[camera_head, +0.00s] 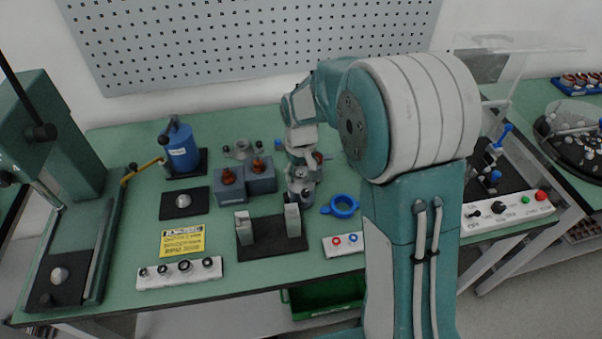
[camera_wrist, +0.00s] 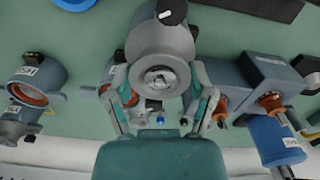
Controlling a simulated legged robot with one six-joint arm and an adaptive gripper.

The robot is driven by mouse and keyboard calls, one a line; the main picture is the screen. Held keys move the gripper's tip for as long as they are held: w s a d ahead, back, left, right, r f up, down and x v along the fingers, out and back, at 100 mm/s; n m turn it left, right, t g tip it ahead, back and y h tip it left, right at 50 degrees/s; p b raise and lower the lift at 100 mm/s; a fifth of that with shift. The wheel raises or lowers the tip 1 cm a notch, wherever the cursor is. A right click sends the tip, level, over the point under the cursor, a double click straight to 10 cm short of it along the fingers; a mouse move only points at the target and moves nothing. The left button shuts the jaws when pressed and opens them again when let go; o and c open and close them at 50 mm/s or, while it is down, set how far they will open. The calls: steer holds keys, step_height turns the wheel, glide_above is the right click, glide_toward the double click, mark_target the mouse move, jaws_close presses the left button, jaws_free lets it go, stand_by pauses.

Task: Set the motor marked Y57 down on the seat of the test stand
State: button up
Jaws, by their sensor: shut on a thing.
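My gripper (camera_head: 301,172) is shut on a grey, round motor (camera_wrist: 160,62), held above the bench. In the wrist view, my gripper's fingers (camera_wrist: 163,103) close on both sides of its body. No Y57 mark is readable on it. In the head view the held motor (camera_head: 302,190) is small and partly covered by my gripper. A black base with two grey uprights (camera_head: 268,243) stands in front of it, apart from it. At the right, a black-bed fixture (camera_head: 490,165) has blue-handled clamps and a clear guard. I cannot tell which is the test stand.
Another labelled motor with copper windings (camera_wrist: 35,82) stands beside the held one. A green press (camera_head: 50,150) stands at left. My arm hides part of the bench.

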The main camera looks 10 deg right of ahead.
steer(key=shift+a+f, duration=0.1)
steer(key=shift+f, duration=0.05)
steer(key=o, duration=1.3)
steer(key=shift+f, duration=0.15)
